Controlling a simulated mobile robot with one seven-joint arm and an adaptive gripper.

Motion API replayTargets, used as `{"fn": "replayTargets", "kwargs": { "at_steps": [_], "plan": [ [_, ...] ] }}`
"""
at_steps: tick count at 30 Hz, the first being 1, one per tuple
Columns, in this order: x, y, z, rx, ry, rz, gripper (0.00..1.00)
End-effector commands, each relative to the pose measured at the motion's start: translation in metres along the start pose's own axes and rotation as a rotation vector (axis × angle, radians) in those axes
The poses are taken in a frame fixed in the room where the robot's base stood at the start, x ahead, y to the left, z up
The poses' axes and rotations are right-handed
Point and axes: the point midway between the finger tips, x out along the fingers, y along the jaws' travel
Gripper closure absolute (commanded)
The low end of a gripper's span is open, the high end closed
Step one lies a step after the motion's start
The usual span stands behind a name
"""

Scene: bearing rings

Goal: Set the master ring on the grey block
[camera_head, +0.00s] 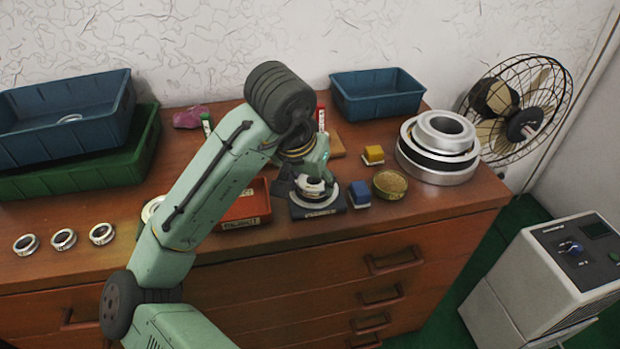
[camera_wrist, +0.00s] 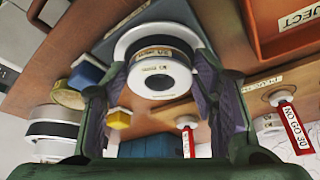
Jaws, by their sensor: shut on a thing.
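My gripper (camera_wrist: 160,82) is shut on a pale, labelled ring (camera_wrist: 158,84); one label shows the number 30. I take it for the master ring. In the wrist view its open end faces the camera between the two fingers. In the head view the gripper (camera_head: 314,181) is above the dark grey block (camera_head: 300,211) on the bench. A wider silver disc or flange (camera_head: 318,208) shows under the gripper, over the block. I cannot tell whether it is part of the held ring, nor whether the held ring touches the block.
A blue cube (camera_head: 359,194) and a round dish (camera_head: 390,184) stand close right of the block. A red tray (camera_head: 247,208) is close left. A yellow-topped block (camera_head: 373,154) and stacked large rings (camera_head: 437,150) are farther right. Several small rings lie at left.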

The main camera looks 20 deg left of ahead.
Motion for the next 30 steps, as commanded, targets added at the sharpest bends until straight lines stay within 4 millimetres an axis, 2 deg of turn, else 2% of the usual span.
{"fn": "replayTargets", "kwargs": {
  "at_steps": [7, 8, 9, 18, 26, 30],
  "plan": [
    [0.0075, -0.0002, 0.003, 0.0, 0.002, -0.001, 0.91],
    [0.0061, -0.0003, 0.0024, 0.0, 0.002, -0.001, 0.45],
    [0.0059, -0.0002, 0.0023, 0.0, 0.002, -0.001, 0.42],
    [0.0062, -0.0002, 0.0025, -0.001, 0.0, 0.0, 0.23],
    [0.0066, 0.0, 0.0029, 0.0, -0.002, 0.0, 0.23],
    [-0.0016, -0.0008, 0.0025, -0.001, 0.0, -0.002, 0.23]
  ]
}}
